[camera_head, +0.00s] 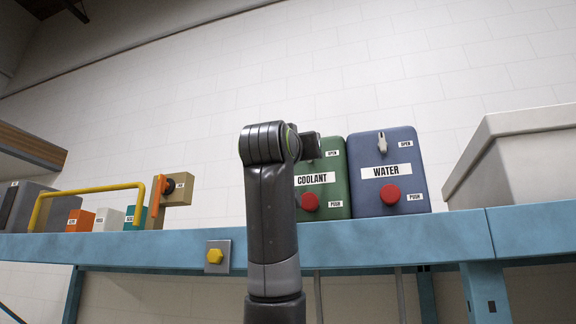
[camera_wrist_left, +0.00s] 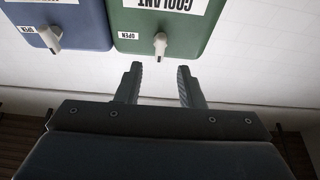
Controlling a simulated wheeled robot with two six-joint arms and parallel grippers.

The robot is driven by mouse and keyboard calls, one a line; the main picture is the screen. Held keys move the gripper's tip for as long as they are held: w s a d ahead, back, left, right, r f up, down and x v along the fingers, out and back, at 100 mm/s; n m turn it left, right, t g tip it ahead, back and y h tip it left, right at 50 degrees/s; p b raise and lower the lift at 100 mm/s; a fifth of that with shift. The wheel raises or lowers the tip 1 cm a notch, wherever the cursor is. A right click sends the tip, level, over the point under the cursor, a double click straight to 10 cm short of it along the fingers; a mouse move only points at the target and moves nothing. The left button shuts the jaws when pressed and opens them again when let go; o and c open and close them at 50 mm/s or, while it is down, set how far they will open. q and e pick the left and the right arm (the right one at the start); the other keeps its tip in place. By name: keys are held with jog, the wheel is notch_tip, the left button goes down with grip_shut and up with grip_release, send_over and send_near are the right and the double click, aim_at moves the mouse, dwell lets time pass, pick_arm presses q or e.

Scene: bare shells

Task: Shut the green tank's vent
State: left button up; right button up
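The green tank (camera_head: 336,182) labelled COOLANT stands on the blue shelf, partly hidden behind my left arm in the head view. In the left wrist view the green tank (camera_wrist_left: 180,20) appears upside down, its pale vent lever (camera_wrist_left: 160,43) beside an OPEN label. That lever is hidden in the head view. My left gripper (camera_wrist_left: 158,68) is open and empty, its fingertips just short of the lever and to either side of it in the picture. I see no contact. My right gripper is in neither view.
A blue WATER tank (camera_head: 367,165) with its own lever (camera_head: 382,142) stands close beside the green one. A pale bin (camera_head: 520,150) is at right. A yellow handle (camera_head: 88,190) and small boxes stand left on the shelf (camera_head: 430,238).

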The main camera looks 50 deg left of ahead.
pick_arm(q)
jog(key=b+v, duration=0.4)
jog(key=v, duration=0.5)
jog(key=shift+f, duration=0.15)
